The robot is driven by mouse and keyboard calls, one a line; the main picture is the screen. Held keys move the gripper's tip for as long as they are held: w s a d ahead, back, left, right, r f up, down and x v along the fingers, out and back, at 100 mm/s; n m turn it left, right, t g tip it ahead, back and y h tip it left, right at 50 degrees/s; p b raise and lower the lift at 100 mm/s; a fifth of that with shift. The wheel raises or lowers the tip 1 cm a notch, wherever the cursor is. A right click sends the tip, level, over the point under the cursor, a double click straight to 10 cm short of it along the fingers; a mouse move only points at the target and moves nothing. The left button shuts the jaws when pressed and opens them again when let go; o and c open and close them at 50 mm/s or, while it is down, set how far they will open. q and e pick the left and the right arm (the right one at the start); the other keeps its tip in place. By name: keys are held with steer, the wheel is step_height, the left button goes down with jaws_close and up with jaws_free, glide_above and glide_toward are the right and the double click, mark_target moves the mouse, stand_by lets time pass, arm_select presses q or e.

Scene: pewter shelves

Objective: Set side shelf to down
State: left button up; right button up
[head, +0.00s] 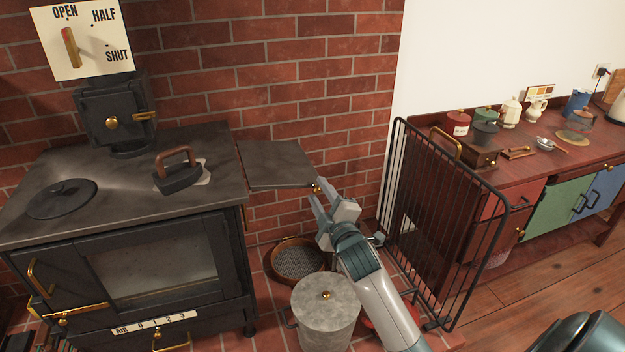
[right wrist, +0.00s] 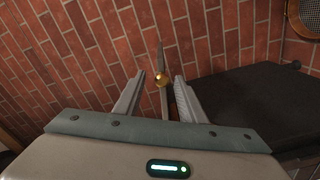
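The side shelf (head: 277,163) is a dark grey plate at the right side of the black stove (head: 150,270). It stands out roughly level, beside the stove top and in front of the brick wall. A small brass knob (head: 316,188) sits at its right front corner. My right gripper (head: 326,194) is at that corner, its fingers pointing at the knob. In the right wrist view the fingers are apart, with the brass knob (right wrist: 161,79) showing in the gap between them. I cannot tell whether they touch it. My left gripper is out of view.
A grey lidded bin (head: 326,310) and a round sieve (head: 298,259) stand below the shelf. A black wire guard (head: 445,220) stands to the right, before a wooden counter (head: 560,150). A flat iron (head: 178,172) rests on the stove top.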

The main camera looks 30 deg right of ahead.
mark_target(315, 186)
steer(key=x, duration=0.4)
steer(key=shift+w+p, duration=0.15)
steer(key=shift+p, duration=0.15)
steer(key=shift+w+d, duration=0.15)
steer(key=shift+w, duration=0.45)
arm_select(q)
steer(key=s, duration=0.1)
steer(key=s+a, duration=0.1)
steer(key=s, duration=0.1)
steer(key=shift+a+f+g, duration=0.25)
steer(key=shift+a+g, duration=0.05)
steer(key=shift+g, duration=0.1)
arm_select(e)
steer(key=shift+w, duration=0.2)
steer(key=shift+c, duration=0.6)
jaws_close()
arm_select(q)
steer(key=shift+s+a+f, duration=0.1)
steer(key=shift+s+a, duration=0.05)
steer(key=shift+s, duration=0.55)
arm_select(e)
steer(key=shift+d+f, duration=0.15)
